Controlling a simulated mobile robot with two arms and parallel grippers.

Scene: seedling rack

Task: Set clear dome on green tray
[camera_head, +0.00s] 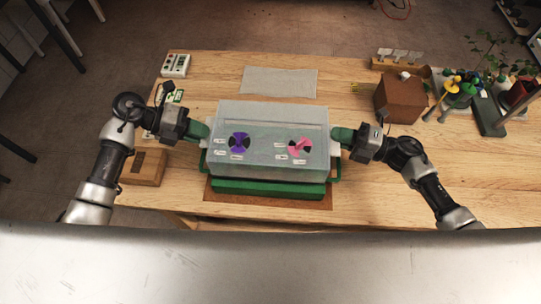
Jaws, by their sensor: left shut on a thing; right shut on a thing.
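The clear dome (270,116) is a translucent box-shaped cover with a purple round vent and a pink round vent on its top. It is over the green tray (268,188), whose front edge shows below it; I cannot tell whether the two touch. My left gripper (204,131) is shut on the dome's left side. My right gripper (338,136) is shut on the dome's right side. The tray's inside and back edge are hidden or blurred by the dome.
A brown mat (318,203) lies under the tray on the wooden table. A grey cloth (280,81) lies behind. The table's front right is clear.

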